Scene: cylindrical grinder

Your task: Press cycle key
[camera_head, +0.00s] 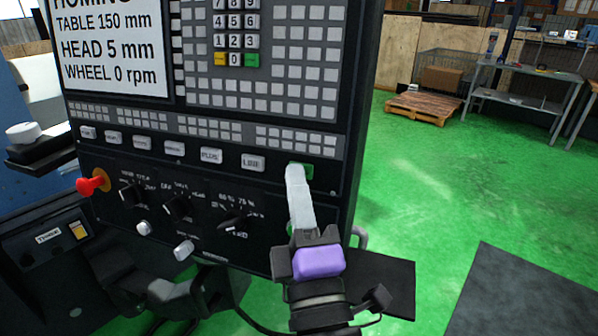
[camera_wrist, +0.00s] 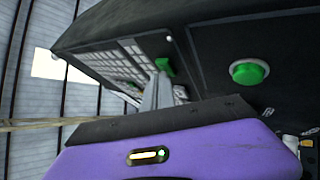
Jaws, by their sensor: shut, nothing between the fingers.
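A green key (camera_head: 307,172) sits at the right end of the row of pale keys on the black control panel (camera_head: 345,120). It is probably the cycle key, but no label on it can be read. My gripper (camera_head: 296,170) is shut and empty. Its fingertips lie over the key's left part in the head view and hide it. In the wrist view the fingertips (camera_wrist: 161,76) reach up to the green key (camera_wrist: 165,66); whether they touch it I cannot tell. A round green button (camera_wrist: 248,72) stands to the right in the wrist view.
A red knob (camera_head: 92,183) sticks out at the panel's left, with black rotary knobs (camera_head: 177,206) along the lower row. The screen (camera_head: 110,48) reads table 150 mm, head 5 mm, wheel 0 rpm. Green floor lies open to the right, before a pallet (camera_head: 422,106).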

